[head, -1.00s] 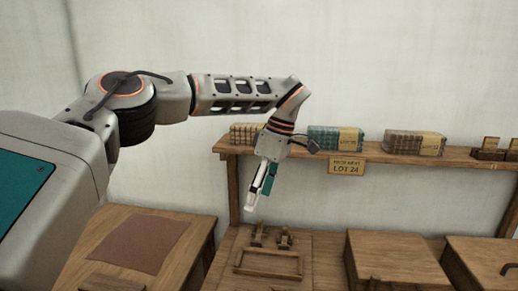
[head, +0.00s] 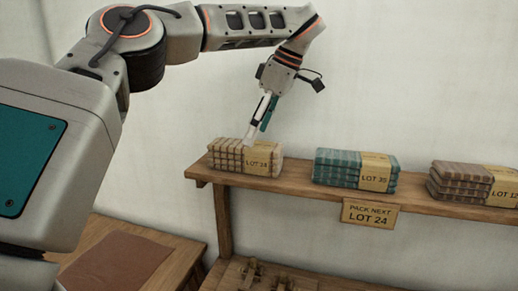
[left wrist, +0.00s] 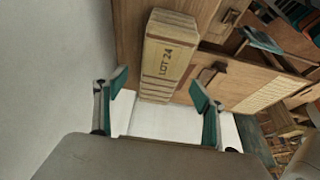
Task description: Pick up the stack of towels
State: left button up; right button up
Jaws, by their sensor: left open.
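Three towel stacks sit in a row on a wooden shelf (head: 300,188). The middle stack (head: 336,167) is teal and the right stack (head: 461,180) is brown. My left gripper (head: 257,134) points down just above the cream stack in the head view. In the left wrist view its two teal-padded fingers (left wrist: 160,92) are apart, with the cream stack ahead between them and nothing held. My right gripper is not in view.
A sign (head: 369,214) reading PACK NEXT LOT 24 hangs on the shelf's front edge. A wooden table with a brown mat (head: 118,264) stands at lower left. Small wooden parts (head: 262,276) lie below the shelf. A pale wall is close behind the shelf.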

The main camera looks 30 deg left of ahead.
aim_at(247, 149)
pick_arm(q)
jog(key=shift+w+a+f, duration=0.1)
jog(key=shift+a+f, duration=0.1)
jog(key=shift+f, duration=0.2)
jog(key=shift+s+x, duration=0.2)
jog(key=shift+x, duration=0.7)
jog(key=x, duration=0.5)
jog(key=shift+s+a, duration=0.1)
jog(key=shift+a, duration=0.1)
jog(key=shift+d+r, duration=0.1)
jog(key=c, duration=1.3)
